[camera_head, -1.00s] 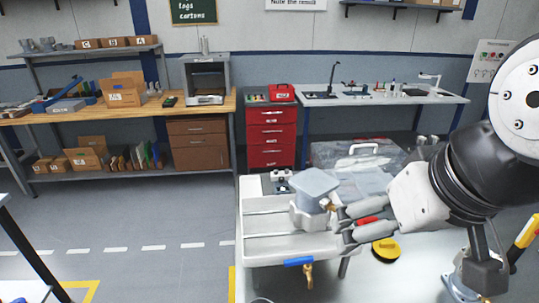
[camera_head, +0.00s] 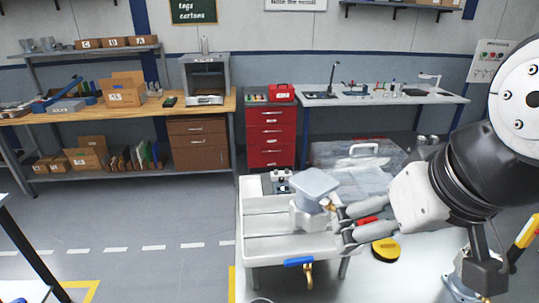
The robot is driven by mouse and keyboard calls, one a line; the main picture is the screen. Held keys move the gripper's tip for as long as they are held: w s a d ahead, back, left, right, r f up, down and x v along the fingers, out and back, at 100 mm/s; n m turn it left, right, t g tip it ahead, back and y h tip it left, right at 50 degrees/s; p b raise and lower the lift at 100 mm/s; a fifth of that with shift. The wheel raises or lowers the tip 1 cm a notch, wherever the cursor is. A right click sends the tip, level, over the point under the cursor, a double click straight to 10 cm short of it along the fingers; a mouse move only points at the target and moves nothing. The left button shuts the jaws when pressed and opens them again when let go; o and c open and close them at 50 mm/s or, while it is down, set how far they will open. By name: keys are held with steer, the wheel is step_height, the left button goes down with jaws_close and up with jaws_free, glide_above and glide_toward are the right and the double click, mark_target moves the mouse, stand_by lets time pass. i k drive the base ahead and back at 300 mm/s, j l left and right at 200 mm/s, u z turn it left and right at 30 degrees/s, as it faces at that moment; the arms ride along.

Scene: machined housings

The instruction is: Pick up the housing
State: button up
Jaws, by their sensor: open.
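The housing (camera_head: 314,187) is a light grey block with a square, rounded top and a small brass fitting on its right side. It stands at the right part of a white slatted tray (camera_head: 262,222) on the near table. My gripper (camera_head: 338,224) reaches in from the right with its two fingers apart. The fingertips are close to the right side of the housing, by its lower body. I cannot tell whether they touch it. The far side of the housing is hidden.
A yellow round object (camera_head: 386,250) lies below my gripper on the white table. A blue-handled brass valve (camera_head: 300,263) sits at the tray's front edge. A clear-lidded case (camera_head: 357,155) stands behind. Open floor (camera_head: 150,215) lies to the left.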

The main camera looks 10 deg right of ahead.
mark_target(311, 210)
steer(key=j+z, duration=0.2)
steer(key=j, duration=0.45)
steer(key=k+j+z, duration=0.15)
steer(key=j, duration=0.55)
steer(key=i, duration=0.1)
